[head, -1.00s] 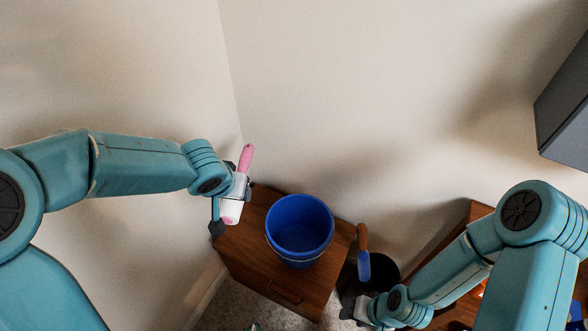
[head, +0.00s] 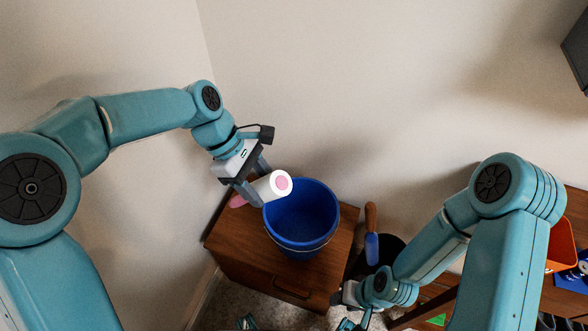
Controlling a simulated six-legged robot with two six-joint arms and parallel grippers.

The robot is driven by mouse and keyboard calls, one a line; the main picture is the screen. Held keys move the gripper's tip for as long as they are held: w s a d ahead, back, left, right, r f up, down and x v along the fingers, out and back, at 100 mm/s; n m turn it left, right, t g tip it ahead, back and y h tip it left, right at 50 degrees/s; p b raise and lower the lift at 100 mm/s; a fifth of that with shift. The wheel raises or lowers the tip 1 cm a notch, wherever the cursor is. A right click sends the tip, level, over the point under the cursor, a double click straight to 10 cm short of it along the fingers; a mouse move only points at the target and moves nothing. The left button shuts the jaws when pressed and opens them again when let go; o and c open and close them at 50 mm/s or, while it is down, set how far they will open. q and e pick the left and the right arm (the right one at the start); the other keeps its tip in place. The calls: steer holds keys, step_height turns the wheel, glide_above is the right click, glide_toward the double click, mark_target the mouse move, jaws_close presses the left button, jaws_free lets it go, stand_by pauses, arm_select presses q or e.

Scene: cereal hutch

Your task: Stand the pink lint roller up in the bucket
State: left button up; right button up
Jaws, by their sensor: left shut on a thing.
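The blue bucket (head: 301,225) stands on a small wooden cabinet, and its visible inside looks empty. My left gripper (head: 257,184) is shut on the pink lint roller (head: 270,186) beside the bucket's upper left rim. The roller is tilted, with its white roll end toward the bucket and its pink handle (head: 238,201) pointing down to the left. The white end overlaps the rim in the picture; I cannot tell whether they touch. My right gripper (head: 345,295) is low, near the cabinet's right front corner, and its jaws are unclear.
The wooden cabinet (head: 232,250) has bare top left of the bucket. To its right, a dark bin (head: 392,248) stands behind a blue tool with a wooden handle (head: 371,220). An orange container (head: 560,247) is at the far right. Walls close the corner behind.

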mark_target(279, 181)
arm_select(q)
steer(key=d+n+t+h+b, duration=0.1)
steer(key=d+n+h, duration=0.1)
steer(key=w+d+n+t+h+b, duration=0.1)
steer(key=d+n+h+b, duration=0.1)
steer(key=shift+w+f+n+t+h, duration=0.15)
steer(key=shift+n+t+h, duration=0.15)
steer(key=shift+n, duration=0.1)
steer(key=w+d+r+n+t+h+b, duration=0.1)
steer(key=n+t+b, duration=0.1)
steer(key=w+d+r+n+t+h+b, duration=0.1)
steer(key=w+d+r+n+t, duration=0.1)
steer(key=t, duration=0.1)
steer(key=shift+w+d+r+b, duration=0.15)
steer(key=shift+r+b, duration=0.05)
steer(key=shift+b, duration=0.2)
steer(key=shift+t, duration=0.3)
steer(key=f+b, duration=1.7)
steer(key=f, duration=0.1)
steer(key=shift+w+f, duration=0.15)
steer(key=shift+w, duration=0.05)
arm_select(e)
step_height(279, 181, down, 25)
steer(key=w+d+t, duration=0.1)
steer(key=w, duration=0.1)
steer(key=shift+w+d+f+m, duration=0.15)
steer(key=shift+d+m, duration=0.15)
steer(key=shift+d, duration=0.1)
arm_select(q)
steer(key=o, duration=1.3)
